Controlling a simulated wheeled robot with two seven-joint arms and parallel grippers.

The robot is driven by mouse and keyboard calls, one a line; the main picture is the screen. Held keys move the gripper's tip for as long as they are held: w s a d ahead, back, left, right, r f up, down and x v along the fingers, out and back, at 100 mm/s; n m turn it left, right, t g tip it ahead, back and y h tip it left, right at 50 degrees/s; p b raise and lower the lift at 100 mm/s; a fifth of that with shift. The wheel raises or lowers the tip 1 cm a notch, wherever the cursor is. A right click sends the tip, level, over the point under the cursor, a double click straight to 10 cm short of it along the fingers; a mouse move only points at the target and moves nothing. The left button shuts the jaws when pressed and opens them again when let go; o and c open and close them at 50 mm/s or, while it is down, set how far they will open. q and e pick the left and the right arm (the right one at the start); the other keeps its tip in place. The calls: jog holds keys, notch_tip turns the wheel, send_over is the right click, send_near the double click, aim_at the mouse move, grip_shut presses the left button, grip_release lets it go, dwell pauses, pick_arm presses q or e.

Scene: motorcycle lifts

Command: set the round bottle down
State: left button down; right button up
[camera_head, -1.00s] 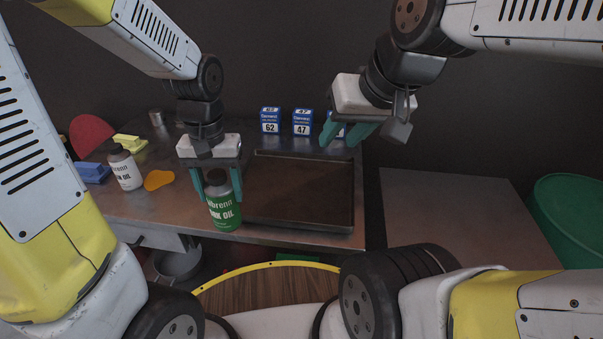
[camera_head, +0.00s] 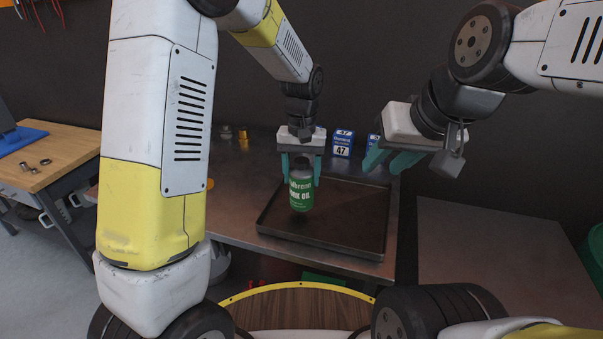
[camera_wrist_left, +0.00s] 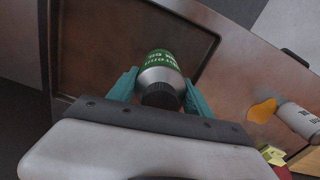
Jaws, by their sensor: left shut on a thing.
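The round bottle (camera_head: 301,190) has a green label, a grey shoulder and a dark cap. It is upright between the teal fingers of my left gripper (camera_head: 301,172), which is shut on it. In the head view it appears over the left part of the dark tray (camera_head: 262,222); I cannot tell whether its base touches the tray. The left wrist view shows the bottle (camera_wrist_left: 160,70) between both fingers, cap toward the camera. My right gripper (camera_head: 393,160) is off to the right, near the tray's back right corner; its fingers are apart and nothing shows between them.
The tray lies on a metal bench (camera_head: 235,205). Blue boxes (camera_head: 343,143) stand behind it. A white bottle (camera_wrist_left: 297,120) and an orange piece (camera_wrist_left: 262,111) lie to the side in the wrist view. A wooden workbench (camera_head: 60,155) stands at the left.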

aim_at(301, 185)
pick_arm(q)
jog(key=shift+f, duration=1.6)
jog(key=shift+f, duration=0.15)
jog(key=shift+c, duration=2.2)
grip_release()
